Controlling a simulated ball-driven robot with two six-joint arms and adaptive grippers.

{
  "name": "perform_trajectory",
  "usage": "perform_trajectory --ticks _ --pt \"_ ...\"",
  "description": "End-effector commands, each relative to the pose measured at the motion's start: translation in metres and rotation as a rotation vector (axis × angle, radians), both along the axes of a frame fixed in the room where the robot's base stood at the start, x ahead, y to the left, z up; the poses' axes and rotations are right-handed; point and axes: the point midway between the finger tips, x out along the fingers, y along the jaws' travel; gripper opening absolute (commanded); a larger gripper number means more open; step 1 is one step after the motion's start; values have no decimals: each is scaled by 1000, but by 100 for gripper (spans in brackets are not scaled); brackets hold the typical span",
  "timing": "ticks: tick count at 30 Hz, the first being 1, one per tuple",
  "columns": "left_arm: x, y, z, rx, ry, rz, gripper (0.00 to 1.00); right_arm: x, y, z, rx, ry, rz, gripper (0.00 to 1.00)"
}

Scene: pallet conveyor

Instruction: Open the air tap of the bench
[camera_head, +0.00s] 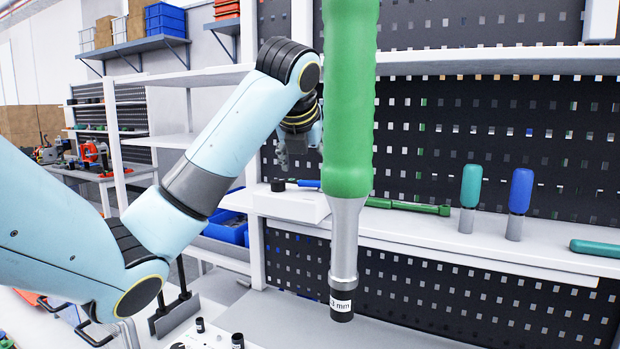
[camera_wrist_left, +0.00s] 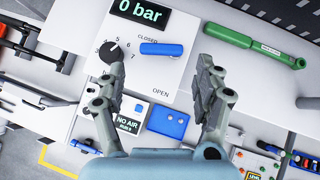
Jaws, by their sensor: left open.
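The air tap's blue lever (camera_wrist_left: 162,49) lies across the white panel (camera_wrist_left: 172,75) in the left wrist view, close to the word CLOSED; the word OPEN stands lower. The display (camera_wrist_left: 139,11) above it reads 0 bar. A blue bit of the lever (camera_head: 309,183) also shows in the head view, partly hidden by a hanging green tool. My left gripper (camera_wrist_left: 157,77) is open and empty, one finger on each side of the panel's middle and apart from the lever. In the head view the left gripper (camera_head: 297,150) is above the panel box (camera_head: 290,204). My right gripper is not seen.
The large green tool (camera_head: 349,100), marked 3 mm, hangs upright in front of the head camera. A black knob (camera_wrist_left: 109,52) is left of the lever. A green wrench-like tool (camera_head: 408,206) lies on the shelf, with teal (camera_head: 470,187) and blue (camera_head: 521,191) handles standing farther right.

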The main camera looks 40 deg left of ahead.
Motion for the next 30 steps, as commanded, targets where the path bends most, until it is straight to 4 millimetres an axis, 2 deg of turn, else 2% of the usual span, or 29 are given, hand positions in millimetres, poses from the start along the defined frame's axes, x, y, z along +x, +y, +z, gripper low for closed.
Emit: perform_trajectory --ticks 9,20,30 --pt "28 20 -33 0 1 1 69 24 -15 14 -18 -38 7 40" --pt "32 23 -38 1 -1 0 69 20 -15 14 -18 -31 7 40" --pt "32 22 -38 1 -1 0 26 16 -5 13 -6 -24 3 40"
